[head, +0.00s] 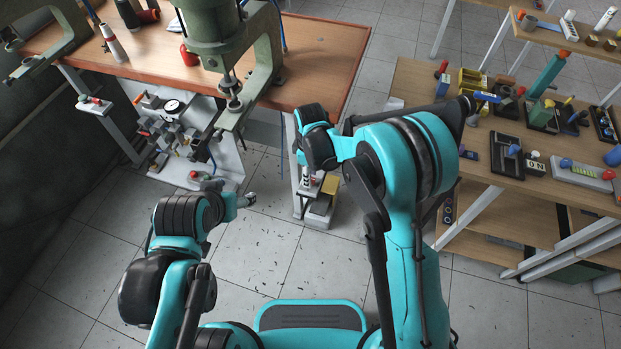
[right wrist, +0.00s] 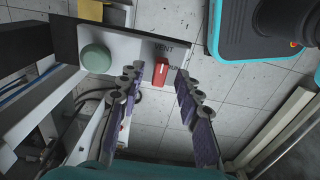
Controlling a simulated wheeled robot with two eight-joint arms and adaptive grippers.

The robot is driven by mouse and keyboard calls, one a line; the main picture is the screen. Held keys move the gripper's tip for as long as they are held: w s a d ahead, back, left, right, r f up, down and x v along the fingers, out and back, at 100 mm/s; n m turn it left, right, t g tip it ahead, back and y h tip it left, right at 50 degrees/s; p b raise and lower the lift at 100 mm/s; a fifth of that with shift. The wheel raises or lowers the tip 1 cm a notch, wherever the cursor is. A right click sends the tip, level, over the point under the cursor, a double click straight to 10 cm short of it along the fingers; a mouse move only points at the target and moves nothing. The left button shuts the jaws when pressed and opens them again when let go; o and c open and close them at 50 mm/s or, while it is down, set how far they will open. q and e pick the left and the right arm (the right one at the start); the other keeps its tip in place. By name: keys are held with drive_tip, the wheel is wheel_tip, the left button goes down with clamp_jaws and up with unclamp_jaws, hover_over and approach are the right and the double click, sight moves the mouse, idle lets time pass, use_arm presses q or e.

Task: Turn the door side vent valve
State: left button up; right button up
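In the right wrist view, a red vent valve handle (right wrist: 161,75) sits on a pale panel (right wrist: 125,48) under the printed word VENT. My right gripper (right wrist: 158,74) is open, its two fingers pointing at the panel. The handle shows between the fingertips, with a gap on both sides; I cannot tell how deep the fingers reach. In the head view my right gripper (head: 308,180) points down at the low grey-white unit beside the bench leg, and the arm hides part of it. My left gripper (head: 246,200) is low on the left, small, its opening unclear.
A round green button (right wrist: 96,58) is on the same panel, left of the handle. A wooden bench (head: 320,50) carries a green press (head: 215,35). A gauge and valve assembly (head: 175,120) is below it. A cluttered wooden table (head: 420,85) stands right. Tiled floor (head: 270,255) is open between.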

drive_tip(key=shift+f, duration=0.45)
clamp_jaws()
